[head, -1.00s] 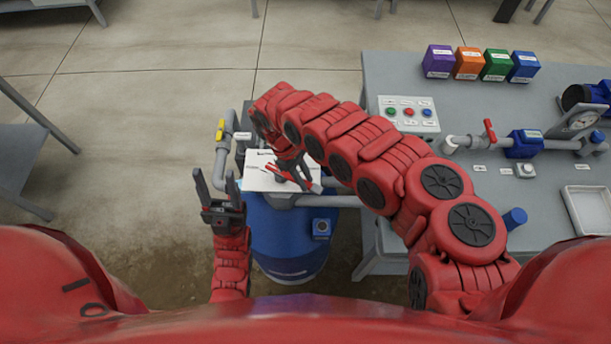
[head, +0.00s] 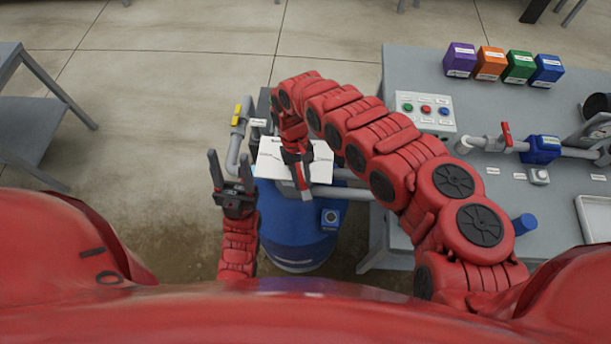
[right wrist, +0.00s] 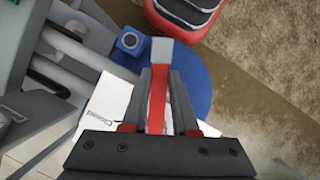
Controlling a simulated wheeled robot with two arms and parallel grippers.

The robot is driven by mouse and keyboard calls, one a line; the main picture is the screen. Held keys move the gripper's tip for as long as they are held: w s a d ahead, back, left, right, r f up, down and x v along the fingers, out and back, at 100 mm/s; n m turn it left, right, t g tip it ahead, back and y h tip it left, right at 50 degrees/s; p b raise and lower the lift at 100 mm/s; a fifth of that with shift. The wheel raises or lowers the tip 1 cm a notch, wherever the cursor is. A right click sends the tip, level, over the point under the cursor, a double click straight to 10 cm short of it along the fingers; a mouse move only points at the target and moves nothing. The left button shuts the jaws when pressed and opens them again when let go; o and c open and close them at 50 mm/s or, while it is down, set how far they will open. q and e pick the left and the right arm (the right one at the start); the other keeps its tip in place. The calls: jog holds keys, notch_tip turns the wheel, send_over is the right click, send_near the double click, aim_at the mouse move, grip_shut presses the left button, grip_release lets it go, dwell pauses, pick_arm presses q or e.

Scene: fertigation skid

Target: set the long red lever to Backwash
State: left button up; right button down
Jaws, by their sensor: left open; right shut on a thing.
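The long red lever (right wrist: 157,92), with a grey end, runs between the fingers of my right gripper (right wrist: 160,75) in the right wrist view. The right gripper is shut on it. In the head view, my right gripper (head: 298,165) is over the white label plate (head: 270,163), and the lever (head: 304,184) points toward me across the plate's near edge.
A blue drum (head: 290,235) stands under the plate. A grey pipe with a yellow-handled valve (head: 238,116) is at its left. The grey bench (head: 480,200) on the right holds coloured boxes, a button panel (head: 427,112) and a pipe with a small red valve handle (head: 507,135).

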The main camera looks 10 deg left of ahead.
jog(key=shift+a, duration=0.15)
dwell(0.3)
jog(key=c, duration=0.7)
grip_release()
jog(key=shift+w+r, duration=0.25)
jog(key=shift+r, duration=0.2)
jog(key=shift+b+v, duration=3.2)
jog(key=shift+v, duration=5)
jog(key=shift+s, duration=0.2)
